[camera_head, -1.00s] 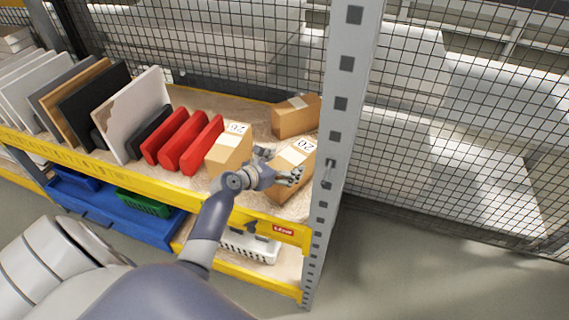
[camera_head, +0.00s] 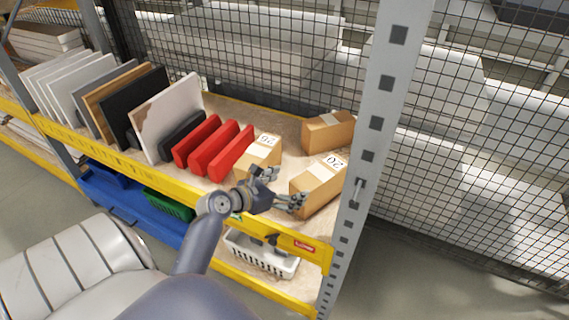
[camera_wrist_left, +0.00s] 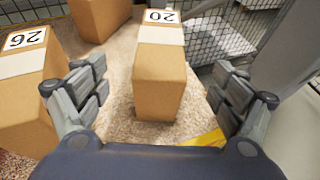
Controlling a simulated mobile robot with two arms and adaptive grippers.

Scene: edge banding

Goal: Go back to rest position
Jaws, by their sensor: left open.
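My left gripper (camera_head: 284,189) is open and empty at the front edge of the upper shelf. It is just in front of the cardboard box marked 20 (camera_head: 314,187). In the left wrist view, the open fingers (camera_wrist_left: 156,98) stand left and right of that box (camera_wrist_left: 158,88), with gaps on both sides. A box marked 26 (camera_head: 261,151) is to the left of the gripper. It also shows in the left wrist view (camera_wrist_left: 22,95). My right gripper does not show.
A third box (camera_head: 327,132) stands behind. Red cases (camera_head: 217,152) and upright panels (camera_head: 167,117) fill the shelf's left part. The yellow beam (camera_head: 160,180), grey post (camera_head: 373,140) and wire mesh (camera_head: 480,150) bound the space. A white basket (camera_head: 258,254) and blue tray (camera_head: 115,200) are below.

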